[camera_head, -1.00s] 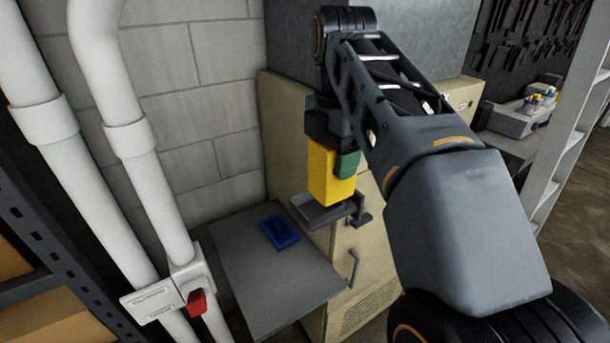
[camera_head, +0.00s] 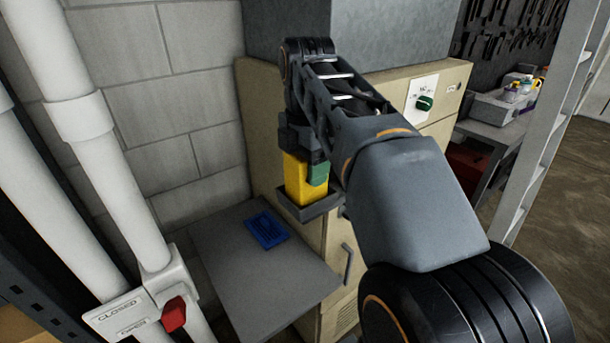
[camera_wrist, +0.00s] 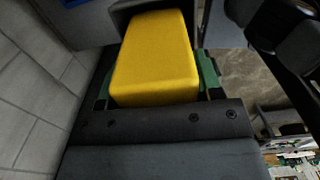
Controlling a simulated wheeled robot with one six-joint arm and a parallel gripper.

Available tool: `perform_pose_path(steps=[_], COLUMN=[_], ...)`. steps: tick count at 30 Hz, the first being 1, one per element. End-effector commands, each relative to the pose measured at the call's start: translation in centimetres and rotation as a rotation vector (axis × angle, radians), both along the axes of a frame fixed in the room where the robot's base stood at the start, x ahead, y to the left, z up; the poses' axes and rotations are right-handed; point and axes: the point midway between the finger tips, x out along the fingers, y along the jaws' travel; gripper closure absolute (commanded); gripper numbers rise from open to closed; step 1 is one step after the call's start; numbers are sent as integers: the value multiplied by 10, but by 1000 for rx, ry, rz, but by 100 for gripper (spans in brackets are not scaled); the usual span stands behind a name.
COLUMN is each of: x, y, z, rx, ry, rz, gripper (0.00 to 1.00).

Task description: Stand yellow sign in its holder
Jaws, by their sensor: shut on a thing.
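The yellow sign (camera_head: 301,183) is a thick upright yellow block, held from above in my gripper (camera_head: 306,158). A green finger pad shows on its right side. In the wrist view the yellow sign (camera_wrist: 155,55) lies between green pads of my gripper (camera_wrist: 155,92). A small dark grey open-topped tray (camera_head: 312,210), which looks like the holder, juts from the beige cabinet. The sign's lower end overlaps the tray opening in the head view. Whether it rests on the tray floor is hidden by the front rim.
A blue tray (camera_head: 266,230) lies on a grey shelf (camera_head: 270,285) left of the holder. White pipes (camera_head: 115,165) and a red valve handle (camera_head: 173,315) are at left.

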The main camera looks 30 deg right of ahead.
Motion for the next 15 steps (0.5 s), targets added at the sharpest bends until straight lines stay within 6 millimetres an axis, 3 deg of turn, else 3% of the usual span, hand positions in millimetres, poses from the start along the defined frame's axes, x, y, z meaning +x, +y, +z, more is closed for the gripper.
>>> perform_pose_path(steps=[13, 14, 15], x=[0, 0, 0], y=[-1, -1, -1], z=[-6, -6, -5], rx=[0, 0, 0], ry=[0, 0, 0], rz=[-3, -3, -3], gripper=[67, 39, 35])
